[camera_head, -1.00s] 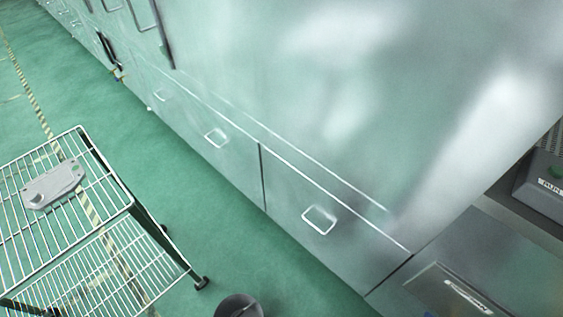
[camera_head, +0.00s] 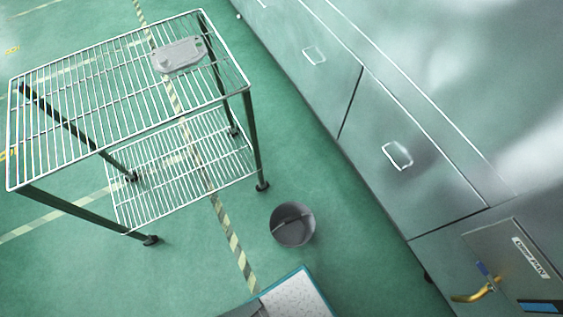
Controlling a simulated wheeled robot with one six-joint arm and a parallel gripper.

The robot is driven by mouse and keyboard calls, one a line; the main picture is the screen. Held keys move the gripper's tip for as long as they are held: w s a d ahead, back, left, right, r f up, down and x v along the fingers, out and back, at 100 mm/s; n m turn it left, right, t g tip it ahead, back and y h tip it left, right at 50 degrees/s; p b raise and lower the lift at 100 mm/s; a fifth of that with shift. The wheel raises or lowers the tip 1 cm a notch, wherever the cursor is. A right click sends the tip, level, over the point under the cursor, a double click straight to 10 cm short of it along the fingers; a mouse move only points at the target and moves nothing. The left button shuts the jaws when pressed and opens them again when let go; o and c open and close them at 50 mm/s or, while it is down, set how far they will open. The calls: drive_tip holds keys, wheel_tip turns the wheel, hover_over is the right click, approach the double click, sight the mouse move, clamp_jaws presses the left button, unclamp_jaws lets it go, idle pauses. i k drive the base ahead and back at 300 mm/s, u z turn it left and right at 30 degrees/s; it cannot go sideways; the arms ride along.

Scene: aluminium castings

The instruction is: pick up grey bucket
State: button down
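The grey bucket (camera_head: 293,226) stands on the green floor in the lower middle of the head view. It is dark grey, round and open at the top, with what looks like a handle or bar across its mouth. It stands between the wire cart and the metal cabinets, touching neither. My gripper is not in view.
A wire shelf cart (camera_head: 110,98) stands at the left, with a grey casting (camera_head: 179,55) on its top shelf. Metal cabinets (camera_head: 400,190) line the right side. A blue-edged, light-topped object (camera_head: 298,297) is at the bottom edge. Green floor shows around the bucket.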

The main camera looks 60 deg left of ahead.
sight(292, 223)
drive_tip(key=u, duration=2.35)
drive_tip(key=k, duration=0.7)
drive_tip(key=u, duration=0.05)
drive_tip(key=i, duration=0.7)
drive_tip(key=z, duration=0.2)
